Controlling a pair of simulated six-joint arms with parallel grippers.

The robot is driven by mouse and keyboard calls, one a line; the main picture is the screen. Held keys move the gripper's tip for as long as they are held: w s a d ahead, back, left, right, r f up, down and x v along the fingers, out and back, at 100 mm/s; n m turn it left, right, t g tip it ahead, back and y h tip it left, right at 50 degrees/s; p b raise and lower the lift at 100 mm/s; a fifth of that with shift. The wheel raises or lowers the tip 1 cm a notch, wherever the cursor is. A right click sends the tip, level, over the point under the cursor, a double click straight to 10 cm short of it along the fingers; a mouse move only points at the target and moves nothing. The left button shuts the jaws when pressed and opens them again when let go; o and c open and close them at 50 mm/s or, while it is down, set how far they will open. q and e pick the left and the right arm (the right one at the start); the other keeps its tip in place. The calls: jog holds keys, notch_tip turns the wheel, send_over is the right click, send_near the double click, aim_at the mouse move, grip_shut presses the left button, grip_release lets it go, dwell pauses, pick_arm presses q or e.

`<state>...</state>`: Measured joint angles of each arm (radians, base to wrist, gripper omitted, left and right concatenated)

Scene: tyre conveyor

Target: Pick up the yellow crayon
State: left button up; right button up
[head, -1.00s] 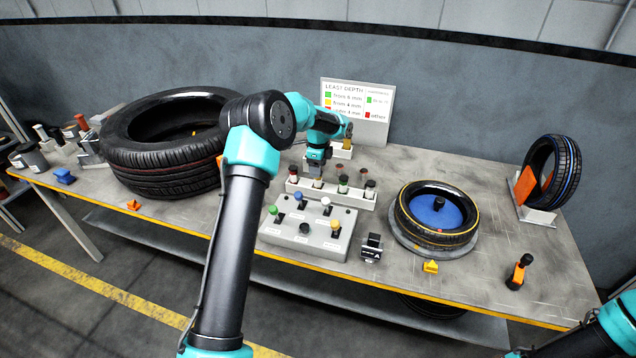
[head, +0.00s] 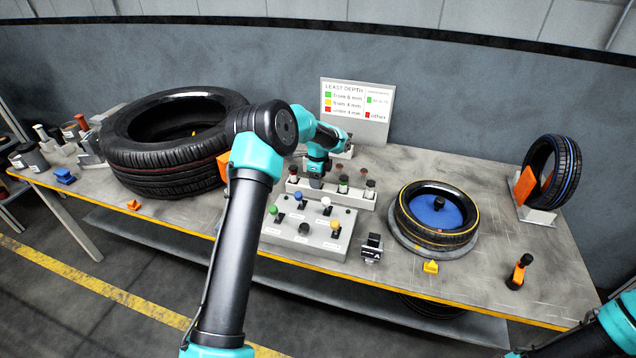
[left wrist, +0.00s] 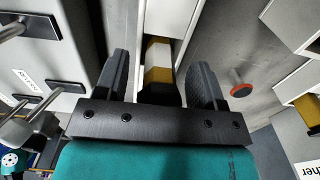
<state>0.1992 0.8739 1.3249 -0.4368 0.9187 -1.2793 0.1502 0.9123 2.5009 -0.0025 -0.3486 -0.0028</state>
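The yellow crayon (left wrist: 158,74), with a pale band and a dark near end, shows in the left wrist view between my left fingers. My left gripper (left wrist: 160,82) is open, with a gap on each side of the crayon. In the head view the left gripper (head: 316,178) points down over the middle of the bench, close to the white crayon rack (head: 335,192). The crayon cannot be made out in the head view, where my arm covers that area. My right arm shows only at the lower right, its gripper out of the frame.
A panel with coloured knobs (head: 285,237) is in front of the rack. A large tyre (head: 165,175) lies left, and a smaller tyre (head: 468,236) lies on a round stand to the right. A sign board (head: 345,100) stands behind.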

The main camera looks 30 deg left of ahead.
pick_arm(q)
jog(key=c, duration=1)
jog(key=shift+r, duration=0.15)
notch_tip(320, 180, up, 10)
jog(key=shift+f, duration=0.1)
dwell(0.3)
